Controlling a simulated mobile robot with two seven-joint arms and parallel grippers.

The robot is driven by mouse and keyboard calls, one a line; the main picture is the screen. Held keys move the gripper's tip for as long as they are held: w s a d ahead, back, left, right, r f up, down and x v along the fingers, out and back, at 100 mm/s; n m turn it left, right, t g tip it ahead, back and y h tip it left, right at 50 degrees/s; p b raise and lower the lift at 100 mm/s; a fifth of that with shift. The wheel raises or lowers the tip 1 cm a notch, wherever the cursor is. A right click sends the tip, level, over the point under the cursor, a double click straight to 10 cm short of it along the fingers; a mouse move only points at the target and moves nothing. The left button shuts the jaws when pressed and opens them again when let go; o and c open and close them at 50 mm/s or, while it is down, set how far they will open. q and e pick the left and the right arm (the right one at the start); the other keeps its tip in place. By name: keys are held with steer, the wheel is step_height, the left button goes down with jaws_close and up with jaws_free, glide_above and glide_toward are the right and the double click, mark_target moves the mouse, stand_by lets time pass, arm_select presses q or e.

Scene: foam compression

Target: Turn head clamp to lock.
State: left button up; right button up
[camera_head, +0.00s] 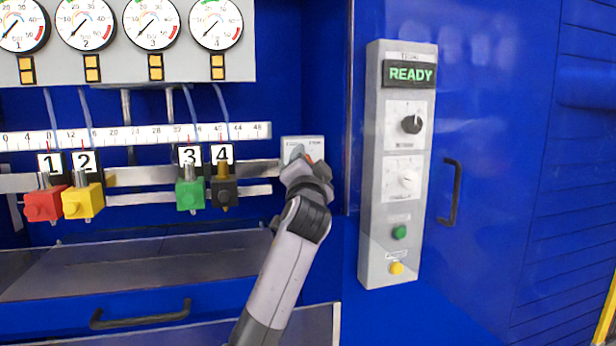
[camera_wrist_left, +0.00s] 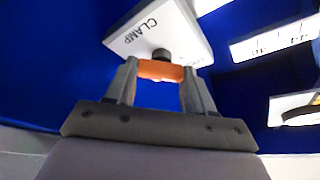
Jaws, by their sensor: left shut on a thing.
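The head clamp's white plate (camera_head: 302,143) is mounted at the right end of the rail. In the left wrist view the plate (camera_wrist_left: 140,36) carries the word CLAMP, with a dark round hub and an orange handle (camera_wrist_left: 158,71) in front of it. My left gripper (camera_head: 304,165) is at the clamp and covers most of the handle in the head view. In the left wrist view its two fingers (camera_wrist_left: 160,73) are on either side of the orange handle, shut on it. Other lettering on the plate is too small or hidden to read. My right gripper is in neither view.
Red (camera_head: 43,205), yellow (camera_head: 83,201), green (camera_head: 190,195) and black (camera_head: 224,192) heads numbered 1 to 4 hang on the rail left of my gripper. A control panel (camera_head: 372,200) reading READY stands to the right. A drawer handle (camera_head: 140,317) protrudes below.

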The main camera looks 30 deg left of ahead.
arm_select(q)
steer(key=shift+f+n, duration=0.1)
steer(key=shift+n, duration=0.2)
steer(key=o, duration=1)
steer(key=shift+o, duration=0.2)
steer(key=shift+s+d, duration=0.1)
steer(key=b+v, duration=0.1)
steer(key=v, duration=0.6)
